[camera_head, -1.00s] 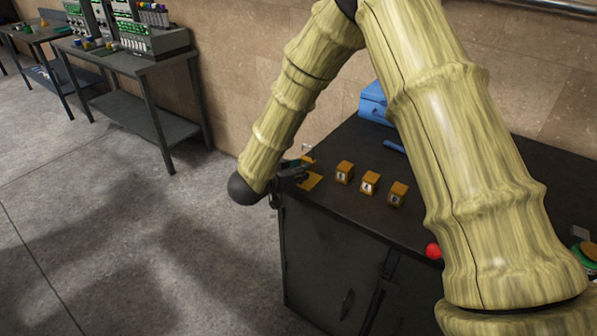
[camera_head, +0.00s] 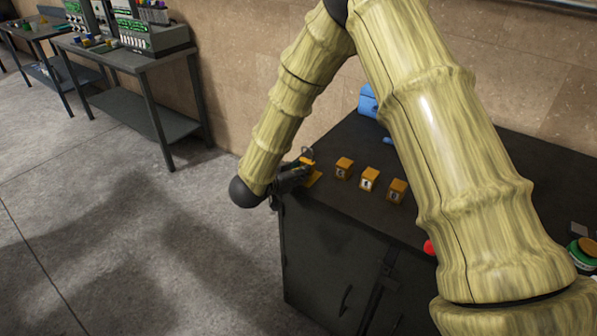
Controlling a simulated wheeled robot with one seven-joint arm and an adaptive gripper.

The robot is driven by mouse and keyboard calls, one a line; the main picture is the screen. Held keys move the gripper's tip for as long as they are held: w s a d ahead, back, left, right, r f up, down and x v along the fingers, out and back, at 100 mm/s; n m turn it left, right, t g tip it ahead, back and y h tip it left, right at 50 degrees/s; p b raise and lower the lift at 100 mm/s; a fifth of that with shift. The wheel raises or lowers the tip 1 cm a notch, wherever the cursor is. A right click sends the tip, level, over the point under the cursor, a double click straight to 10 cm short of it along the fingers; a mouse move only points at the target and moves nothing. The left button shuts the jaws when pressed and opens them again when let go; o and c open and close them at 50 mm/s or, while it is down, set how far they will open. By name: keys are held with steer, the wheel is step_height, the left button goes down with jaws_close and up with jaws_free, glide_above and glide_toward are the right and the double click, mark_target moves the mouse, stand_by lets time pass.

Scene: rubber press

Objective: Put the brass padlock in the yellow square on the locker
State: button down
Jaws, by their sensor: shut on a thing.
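The black locker (camera_head: 325,217) stands in the middle right, its dark top partly hidden behind my arm. My gripper (camera_head: 302,168) is at the left end of its top, shut on the brass padlock (camera_head: 306,160). The padlock shows as a small orange-gold body with a thin grey shackle above it, partly covered by the gripper. The yellow square (camera_head: 315,178) lies on the locker top right beside and under the gripper, partly hidden. I cannot tell whether the padlock touches it.
Three orange cubes with white marks, the nearest one (camera_head: 344,168) to the square, stand in a row to its right. A blue box (camera_head: 368,102) is behind, partly hidden.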

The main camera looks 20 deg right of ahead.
steer(key=c, duration=1.3)
jaws_free()
steer(key=shift+s+f, duration=0.15)
steer(key=shift+f, duration=0.1)
steer(key=shift+o, duration=0.2)
steer(key=shift+f, duration=0.1)
